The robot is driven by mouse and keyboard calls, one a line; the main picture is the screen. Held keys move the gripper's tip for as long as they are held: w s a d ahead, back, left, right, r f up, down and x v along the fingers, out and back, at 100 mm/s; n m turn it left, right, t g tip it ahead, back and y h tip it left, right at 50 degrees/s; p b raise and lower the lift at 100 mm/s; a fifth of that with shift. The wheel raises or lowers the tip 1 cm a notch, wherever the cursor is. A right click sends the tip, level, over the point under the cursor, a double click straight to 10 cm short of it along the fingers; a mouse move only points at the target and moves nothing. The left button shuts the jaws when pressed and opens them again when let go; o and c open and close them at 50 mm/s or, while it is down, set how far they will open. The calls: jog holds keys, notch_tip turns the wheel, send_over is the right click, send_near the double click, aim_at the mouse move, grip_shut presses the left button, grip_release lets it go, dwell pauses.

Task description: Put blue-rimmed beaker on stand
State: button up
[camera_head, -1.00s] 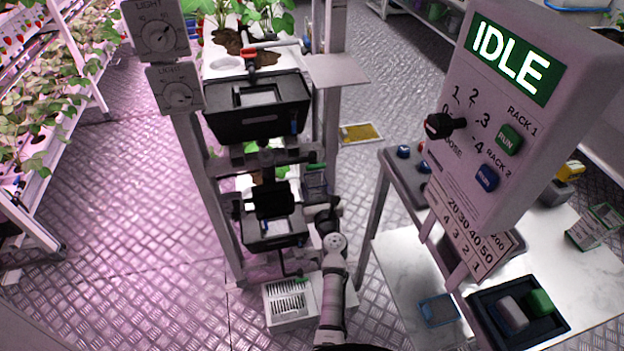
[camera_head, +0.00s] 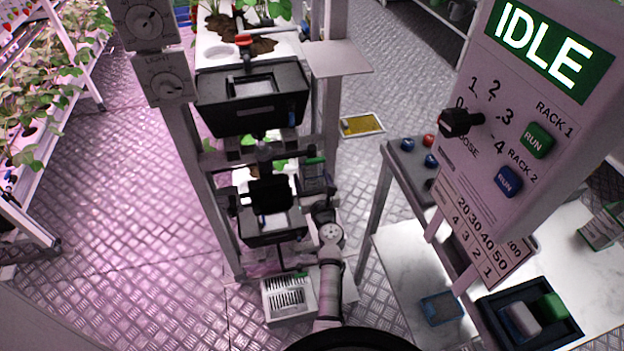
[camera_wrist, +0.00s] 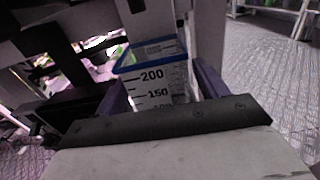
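The blue-rimmed beaker (camera_wrist: 160,82) is clear, with black volume marks, and stands roughly upright between the two fingers of my gripper (camera_wrist: 162,95) in the wrist view. The fingers lie close along both its sides and look shut on it. Its lower part is hidden behind the gripper body. In the head view the beaker (camera_head: 315,178) shows small and partly hidden at the rack's right side, just beyond my gripper (camera_head: 321,200). I cannot tell which surface is the stand, or whether the beaker touches anything below.
Rack posts (camera_head: 333,110) and black trays (camera_head: 255,100) are close to the gripper. A metal plate (camera_head: 337,57) juts out above. A white slotted box (camera_head: 286,297) is below. The control panel (camera_head: 520,110) reads IDLE at the right, over a white table (camera_head: 410,270).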

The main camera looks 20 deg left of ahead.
jog(key=shift+r, duration=0.2)
jog(key=shift+s+d+f, duration=0.1)
jog(key=shift+s+d, duration=0.05)
jog(key=shift+s, duration=0.1)
jog(key=v, duration=1.1)
jog(key=shift+b, duration=0.45)
